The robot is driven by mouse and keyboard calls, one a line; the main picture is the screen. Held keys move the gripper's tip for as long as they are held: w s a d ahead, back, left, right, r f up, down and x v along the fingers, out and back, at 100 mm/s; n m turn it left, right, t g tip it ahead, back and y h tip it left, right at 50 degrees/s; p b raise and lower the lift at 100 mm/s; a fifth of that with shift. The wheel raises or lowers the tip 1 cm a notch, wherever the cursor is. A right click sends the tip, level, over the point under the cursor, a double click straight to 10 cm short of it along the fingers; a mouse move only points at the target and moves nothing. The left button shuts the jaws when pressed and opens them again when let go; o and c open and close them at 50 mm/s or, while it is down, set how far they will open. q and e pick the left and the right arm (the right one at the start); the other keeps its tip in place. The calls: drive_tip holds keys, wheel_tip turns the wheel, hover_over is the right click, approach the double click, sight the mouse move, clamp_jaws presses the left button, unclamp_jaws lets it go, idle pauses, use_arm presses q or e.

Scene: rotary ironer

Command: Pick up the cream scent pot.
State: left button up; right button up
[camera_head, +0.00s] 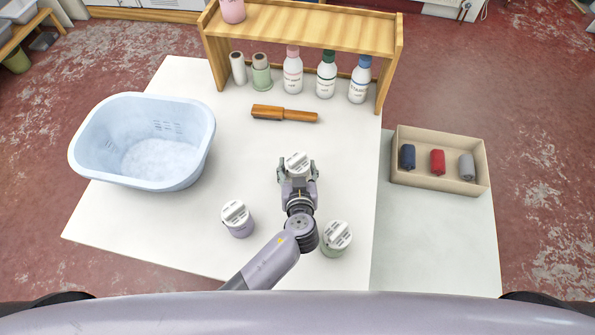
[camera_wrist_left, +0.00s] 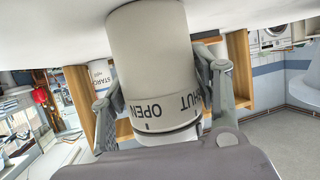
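The cream scent pot (camera_head: 298,161) stands on the white table, its white lid showing in the head view. In the left wrist view, which is upside down, the cream pot (camera_wrist_left: 150,55) fills the middle, with OPEN and SHUT printed on its band. My left gripper (camera_head: 297,171) has a finger on each side of the pot; the fingers also show in the left wrist view (camera_wrist_left: 160,92). They are very close to its sides, but I cannot tell whether they press on it. The pot's base appears to be on the table. My right gripper is not in view.
A lilac pot (camera_head: 238,220) and a green pot (camera_head: 336,239) stand on either side of my left arm. A wooden-handled tool (camera_head: 284,114) lies behind. A blue basin (camera_head: 90,150) is left, a wooden shelf (camera_head: 320,35) with bottles behind, and a tray of rolls (camera_head: 440,185) right.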

sight(298, 170)
use_arm(q)
drive_tip(key=c, duration=0.7)
wheel_tip(298, 170, up, 10)
drive_tip(key=shift+r, duration=0.1)
idle(0.3)
wheel_tip(298, 170, down, 7)
drive_tip(key=shift+f, duration=0.1)
idle(0.4)
drive_tip(key=shift+f, duration=1.25)
drive_tip(key=shift+f, duration=0.2)
